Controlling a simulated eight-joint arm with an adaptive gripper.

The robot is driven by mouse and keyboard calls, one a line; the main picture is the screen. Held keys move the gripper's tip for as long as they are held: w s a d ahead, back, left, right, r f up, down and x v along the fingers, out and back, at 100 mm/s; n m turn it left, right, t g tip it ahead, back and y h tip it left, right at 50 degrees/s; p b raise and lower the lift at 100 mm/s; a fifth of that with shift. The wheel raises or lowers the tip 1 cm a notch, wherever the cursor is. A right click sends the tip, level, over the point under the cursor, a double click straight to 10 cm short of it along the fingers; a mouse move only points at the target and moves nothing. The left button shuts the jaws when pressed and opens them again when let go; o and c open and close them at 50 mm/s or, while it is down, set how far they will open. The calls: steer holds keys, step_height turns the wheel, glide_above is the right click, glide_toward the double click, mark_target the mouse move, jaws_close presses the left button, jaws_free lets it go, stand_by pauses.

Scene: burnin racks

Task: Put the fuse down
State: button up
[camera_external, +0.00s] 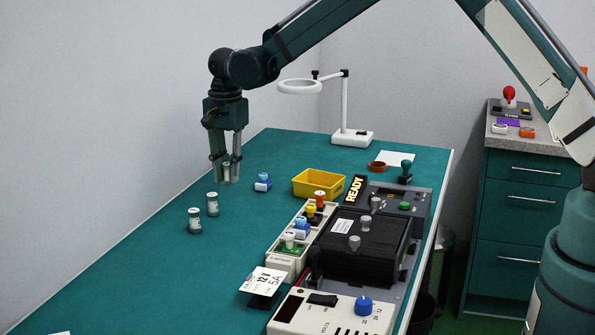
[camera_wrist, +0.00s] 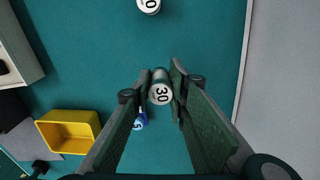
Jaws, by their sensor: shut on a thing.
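My gripper (camera_external: 226,178) points straight down over the far left part of the green table (camera_external: 120,285). Two similar fuses, a nearer one (camera_external: 195,221) and a farther one (camera_external: 212,204), stand upright on the table in front of my gripper. One such fuse (camera_wrist: 149,5) is cut off at the top of the wrist view.
A small blue-topped piece (camera_external: 263,183) stands right of my gripper, with a yellow bin (camera_external: 318,184) beyond it. A rack of coloured pieces (camera_external: 301,232), a dark panel unit (camera_external: 345,258) and a magnifier lamp (camera_external: 350,137) stand farther right. The table's left part is mostly clear.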

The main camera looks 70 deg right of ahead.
mark_target(230, 200)
steer(key=shift+f, duration=0.4)
steer(key=shift+f, duration=0.1)
steer(key=shift+f, duration=1.8)
steer(key=shift+f, duration=0.15)
steer(key=o, duration=0.9)
steer(key=shift+r, duration=0.2)
step_height(230, 200, up, 12)
steer(key=shift+f, duration=0.1)
